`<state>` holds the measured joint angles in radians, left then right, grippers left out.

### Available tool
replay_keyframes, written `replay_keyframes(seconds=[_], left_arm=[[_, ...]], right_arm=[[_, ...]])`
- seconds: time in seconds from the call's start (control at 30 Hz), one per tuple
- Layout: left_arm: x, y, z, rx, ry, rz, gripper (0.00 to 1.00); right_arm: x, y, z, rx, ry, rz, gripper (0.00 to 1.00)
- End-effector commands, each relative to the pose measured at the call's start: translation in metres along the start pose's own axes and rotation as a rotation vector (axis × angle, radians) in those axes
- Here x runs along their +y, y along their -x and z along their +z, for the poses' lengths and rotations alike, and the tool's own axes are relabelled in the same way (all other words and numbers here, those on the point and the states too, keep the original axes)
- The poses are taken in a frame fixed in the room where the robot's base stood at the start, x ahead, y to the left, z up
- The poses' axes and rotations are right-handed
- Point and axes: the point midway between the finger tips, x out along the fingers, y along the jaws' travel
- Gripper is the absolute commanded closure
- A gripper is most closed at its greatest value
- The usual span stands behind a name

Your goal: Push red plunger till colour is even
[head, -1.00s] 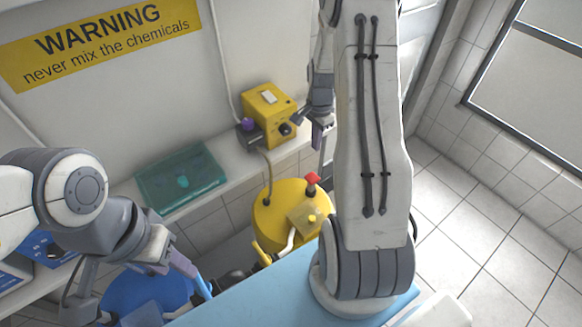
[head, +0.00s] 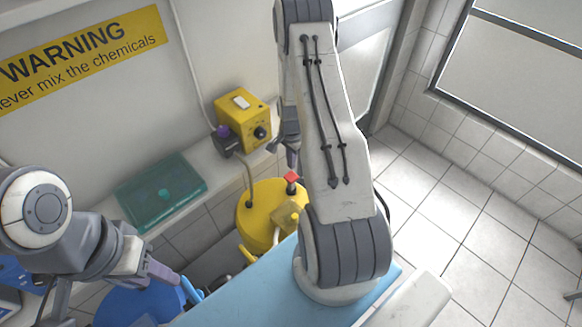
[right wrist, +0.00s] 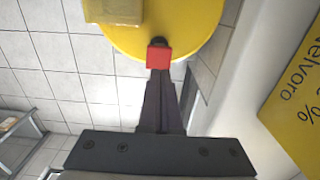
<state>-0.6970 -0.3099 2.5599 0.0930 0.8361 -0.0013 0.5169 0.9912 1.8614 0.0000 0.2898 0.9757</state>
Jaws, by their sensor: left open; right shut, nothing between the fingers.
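The red plunger (head: 291,178) stands upright on top of the yellow tank (head: 258,212) in the head view. Its red top also shows in the right wrist view (right wrist: 159,58), at the tips of my right gripper (right wrist: 158,76). My right gripper (head: 291,156) is shut and empty, pointing down just above the plunger; whether it touches the plunger I cannot tell. My left gripper (head: 185,284) is open at the lower left, beside the blue drum (head: 135,304); its fingertips are partly unclear against blue parts there. I cannot make out any liquid colour.
A yellow box (head: 241,115) with a dial and purple knob sits on the white shelf behind the tank. A teal case (head: 160,190) lies on the shelf further left. A light blue surface (head: 240,297) is in front of the tank. Tiled floor is clear at right.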

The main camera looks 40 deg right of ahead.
Motion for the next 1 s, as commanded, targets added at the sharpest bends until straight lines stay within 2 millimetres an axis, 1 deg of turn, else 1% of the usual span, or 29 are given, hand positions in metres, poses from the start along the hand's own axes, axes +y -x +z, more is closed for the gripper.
replay_keyframes(seconds=[0.03, 0.1, 0.2, 0.33, 0.5, 0.83, 0.93, 1.0], left_arm=[[0.000, 0.006, 0.000, 0.000, -0.001, 0.000, 0.54], [0.001, 0.011, -0.001, 0.000, -0.001, 0.000, 0.54], [0.001, 0.016, -0.001, 0.000, -0.002, 0.000, 0.54], [0.001, 0.020, -0.001, 0.000, -0.003, 0.000, 0.54], [0.002, 0.021, -0.001, 0.000, -0.004, 0.000, 0.54], [0.002, 0.020, -0.001, 0.000, -0.003, 0.000, 0.54], [0.001, 0.015, -0.001, 0.000, -0.003, 0.000, 0.54], [0.001, 0.008, 0.000, 0.000, -0.002, 0.000, 0.54]], right_arm=[[0.001, -0.008, 0.001, -0.002, 0.000, 0.003, 1.00], [0.001, -0.017, 0.001, -0.002, 0.000, 0.003, 1.00], [0.001, -0.030, 0.001, -0.001, 0.000, 0.002, 1.00], [0.000, -0.041, 0.000, 0.000, 0.000, 0.000, 1.00], [0.000, -0.047, 0.000, 0.000, 0.000, 0.000, 1.00], [0.000, -0.049, 0.000, 0.000, 0.000, -0.001, 1.00], [0.000, -0.053, 0.000, 0.000, 0.000, -0.001, 1.00], [0.000, -0.060, 0.000, 0.000, 0.000, -0.001, 1.00]])
